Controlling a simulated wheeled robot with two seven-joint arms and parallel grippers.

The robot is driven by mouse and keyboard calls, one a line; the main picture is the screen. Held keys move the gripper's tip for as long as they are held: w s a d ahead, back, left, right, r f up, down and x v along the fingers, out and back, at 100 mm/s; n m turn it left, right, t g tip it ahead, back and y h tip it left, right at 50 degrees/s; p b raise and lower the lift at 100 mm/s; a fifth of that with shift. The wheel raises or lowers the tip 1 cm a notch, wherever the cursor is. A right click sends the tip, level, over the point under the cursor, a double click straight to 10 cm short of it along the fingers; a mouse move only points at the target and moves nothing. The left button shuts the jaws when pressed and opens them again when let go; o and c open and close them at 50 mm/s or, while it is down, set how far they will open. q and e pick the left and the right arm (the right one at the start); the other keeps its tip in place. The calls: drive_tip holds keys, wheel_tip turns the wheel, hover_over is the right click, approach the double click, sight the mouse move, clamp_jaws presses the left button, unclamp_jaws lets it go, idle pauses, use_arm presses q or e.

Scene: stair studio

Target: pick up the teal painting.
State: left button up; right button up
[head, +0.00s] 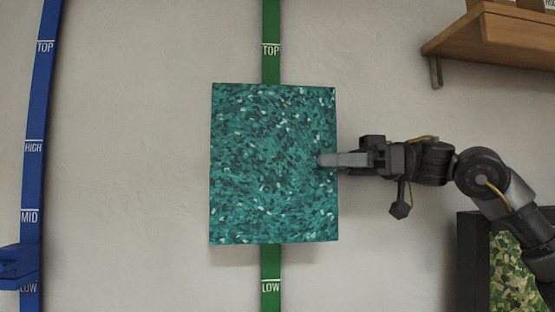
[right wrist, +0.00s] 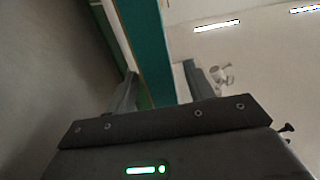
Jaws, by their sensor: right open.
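The teal painting (head: 270,165) is a speckled teal-green panel, upright against the wall in front of a green strip in the head view. My right gripper (head: 322,160) reaches in from the right at the painting's right edge, about mid-height, with a finger in front of its face. In the right wrist view, the painting (right wrist: 147,45) shows edge-on between the two spread fingers of my right gripper (right wrist: 160,69). The jaws are open, with a visible gap on the right finger's side. The rear finger is hidden in the head view. My left gripper is not in view.
The green strip (head: 271,70) reads TOP above and LOW below the painting. A blue strip (head: 36,110) with a blue bracket (head: 15,266) stands at left. A wooden shelf (head: 490,38) is at upper right. A dark box (head: 472,260) with a camouflage-patterned panel (head: 512,275) is at lower right.

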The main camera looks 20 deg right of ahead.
sight(310, 160)
drive_tip(key=x, duration=0.4)
drive_tip(key=shift+r+p, duration=0.1)
drive_tip(key=shift+p, duration=0.25)
drive_tip(key=shift+d, duration=0.15)
drive_tip(key=shift+d, duration=0.1)
drive_tip(key=shift+c, duration=0.2)
drive_tip(key=shift+c, duration=1.1)
clamp_jaws()
